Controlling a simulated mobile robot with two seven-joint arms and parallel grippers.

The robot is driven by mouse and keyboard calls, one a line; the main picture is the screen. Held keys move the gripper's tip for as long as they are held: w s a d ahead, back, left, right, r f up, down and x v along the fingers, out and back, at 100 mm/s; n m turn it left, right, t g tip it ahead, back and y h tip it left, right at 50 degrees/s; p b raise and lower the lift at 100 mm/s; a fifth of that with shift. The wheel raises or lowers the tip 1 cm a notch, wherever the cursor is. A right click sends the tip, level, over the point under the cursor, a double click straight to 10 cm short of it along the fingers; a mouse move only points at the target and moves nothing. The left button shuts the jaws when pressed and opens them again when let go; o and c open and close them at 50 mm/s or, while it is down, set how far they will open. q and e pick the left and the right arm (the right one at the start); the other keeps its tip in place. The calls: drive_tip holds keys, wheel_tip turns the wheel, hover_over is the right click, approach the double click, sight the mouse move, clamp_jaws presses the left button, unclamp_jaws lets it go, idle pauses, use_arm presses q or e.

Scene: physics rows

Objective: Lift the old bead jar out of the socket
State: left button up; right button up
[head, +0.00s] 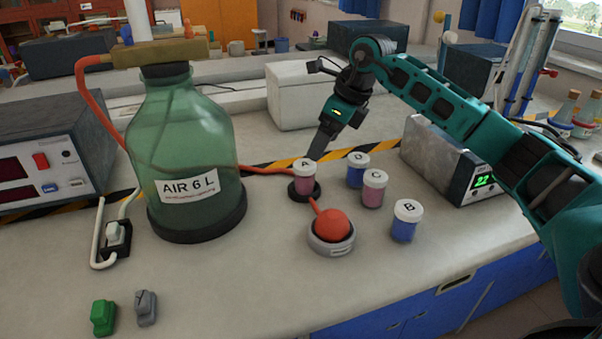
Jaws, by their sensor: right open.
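A white-lidded jar marked A (304,174) with pink contents stands upright in a black ring socket (292,190) on the bench. An orange tube reaches the socket from both sides. My right gripper (317,153) points down just behind and to the right of jar A's lid; it is open, and I see nothing held in it. Its fingers overlap in this view, and I see no contact with the jar. My left gripper is out of view.
Jars D (357,168), C (374,190) and B (406,222) stand close on the right. An orange ball in a grey cup (331,244) is in front. A large green bottle (190,135) stands left, and a metal meter box (440,158) right. The front bench is mostly clear.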

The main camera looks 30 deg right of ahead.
sight(304, 176)
drive_tip(key=x, duration=0.3)
drive_tip(key=b+x, duration=0.1)
drive_tip(key=x, duration=0.3)
drive_tip(key=a+x, duration=0.1)
drive_tip(key=x, duration=0.3)
drive_tip(key=shift+s, duration=0.1)
drive_tip(key=shift+d, duration=0.1)
drive_tip(key=c, duration=1.1)
